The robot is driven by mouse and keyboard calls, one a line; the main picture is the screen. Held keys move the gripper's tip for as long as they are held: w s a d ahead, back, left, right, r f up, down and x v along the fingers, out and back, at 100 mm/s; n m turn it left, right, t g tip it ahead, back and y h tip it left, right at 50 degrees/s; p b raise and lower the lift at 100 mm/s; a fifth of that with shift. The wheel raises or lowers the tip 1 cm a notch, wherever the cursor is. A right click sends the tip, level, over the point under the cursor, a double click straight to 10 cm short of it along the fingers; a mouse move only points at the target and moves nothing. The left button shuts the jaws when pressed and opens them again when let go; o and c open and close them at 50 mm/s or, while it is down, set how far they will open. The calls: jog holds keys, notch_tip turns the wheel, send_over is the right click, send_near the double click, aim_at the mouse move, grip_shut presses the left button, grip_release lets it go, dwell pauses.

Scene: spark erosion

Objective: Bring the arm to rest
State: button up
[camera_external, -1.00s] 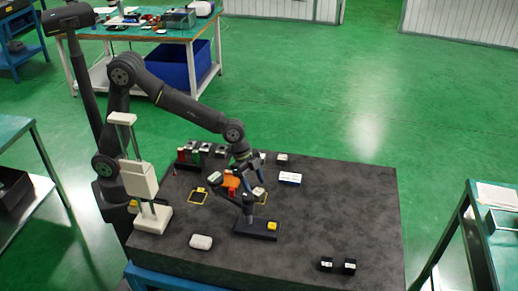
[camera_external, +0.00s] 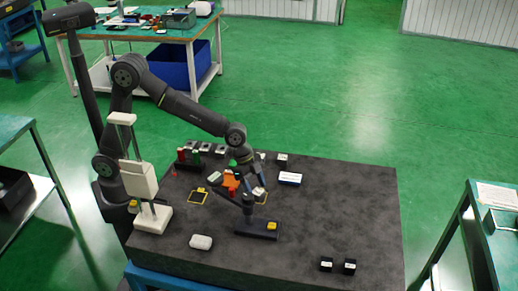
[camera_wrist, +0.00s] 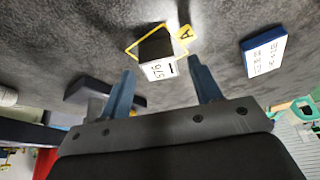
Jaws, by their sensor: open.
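My gripper (camera_external: 257,180) is over the dark table, at the end of my arm. In the wrist view its two blue fingers (camera_wrist: 163,88) are spread apart with nothing between the tips. A dark block with a white label (camera_wrist: 158,68) stands past the fingertips, inside a yellow outline (camera_wrist: 140,40) marked A. It looks apart from the fingers. In the external view the same block (camera_external: 258,191) shows just below the gripper, partly hidden.
A blue and white box (camera_external: 290,179) lies right of the gripper. A dark stand with a yellow part (camera_external: 271,226) is in front. The table's right side is clear.

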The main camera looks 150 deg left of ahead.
jog(key=shift+x, duration=0.95)
notch_tip(320, 180, up, 11)
jog(key=a+n+g+y, duration=0.15)
jog(key=a+n, duration=0.45)
jog(key=a, duration=0.6)
jog(key=s+a+f, duration=0.1)
jog(key=a+f, duration=0.1)
jog(key=a, duration=0.1)
jog(key=s+a+f, duration=0.2)
jog(key=a, duration=0.1)
jog(key=s+a+f, duration=0.1)
jog(key=a+f, duration=0.1)
jog(key=a, duration=0.1)
jog(key=shift+s, duration=0.4)
jog(key=f, duration=0.1)
jog(key=a+f, duration=0.1)
jog(key=f, duration=0.2)
jog(key=shift+s+a+f, duration=0.15)
jog(key=shift+s+f, duration=0.2)
jog(key=shift+s+r, duration=0.1)
jog(key=shift+r, duration=0.45)
jog(key=shift+o, duration=0.4)
